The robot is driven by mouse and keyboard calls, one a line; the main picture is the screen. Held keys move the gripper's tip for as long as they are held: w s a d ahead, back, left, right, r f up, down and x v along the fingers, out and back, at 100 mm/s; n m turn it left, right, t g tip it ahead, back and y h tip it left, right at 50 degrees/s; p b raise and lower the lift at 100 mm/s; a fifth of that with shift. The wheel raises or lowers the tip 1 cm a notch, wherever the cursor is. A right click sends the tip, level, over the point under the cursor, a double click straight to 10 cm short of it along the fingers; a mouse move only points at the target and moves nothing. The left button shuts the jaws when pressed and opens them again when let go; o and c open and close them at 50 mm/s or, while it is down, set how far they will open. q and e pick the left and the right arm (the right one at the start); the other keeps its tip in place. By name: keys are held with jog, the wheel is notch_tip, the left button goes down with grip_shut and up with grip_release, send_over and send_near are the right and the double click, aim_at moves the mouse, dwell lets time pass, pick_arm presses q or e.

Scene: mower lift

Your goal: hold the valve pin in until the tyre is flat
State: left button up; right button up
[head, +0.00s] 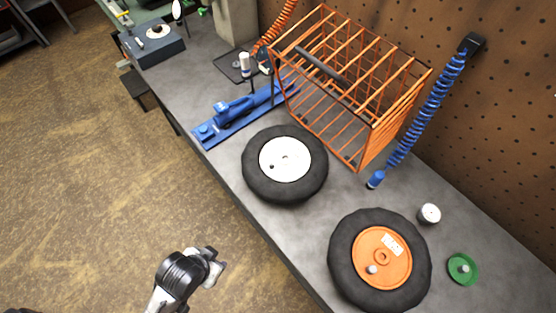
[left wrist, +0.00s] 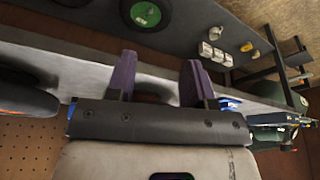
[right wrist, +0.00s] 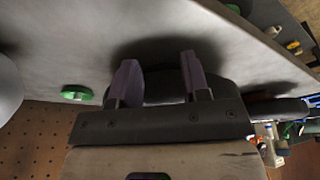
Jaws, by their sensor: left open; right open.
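In the head view a black tyre with an orange hub (head: 382,257) lies flat at the bench's near right. A small pale stub, perhaps its valve (head: 371,269), stands on the hub. A second tyre with a white hub (head: 286,159) lies flat to its upper left, with a small dark spot on the hub. My left gripper (left wrist: 158,60) is open and empty in the left wrist view, with a dark tyre beyond it. My right gripper (right wrist: 159,58) is open and empty in the right wrist view, a dark tyre behind its fingers. Whether the fingers touch it is unclear.
An orange wire cage (head: 350,85) stands behind the tyres. A coiled blue hose (head: 428,108) hangs beside it. A blue tool (head: 240,108) lies left of the cage. A white cup (head: 429,213) and a green cap (head: 462,269) sit right of the orange-hub tyre.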

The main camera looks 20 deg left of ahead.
pick_arm(q)
jog(key=shift+a, duration=0.2)
jog(key=c, duration=0.6)
grip_shut()
jog(key=shift+d, duration=0.2)
jog(key=shift+s+a, duration=0.1)
jog(key=shift+a, duration=0.1)
dwell(0.3)
jog(key=shift+d, duration=0.1)
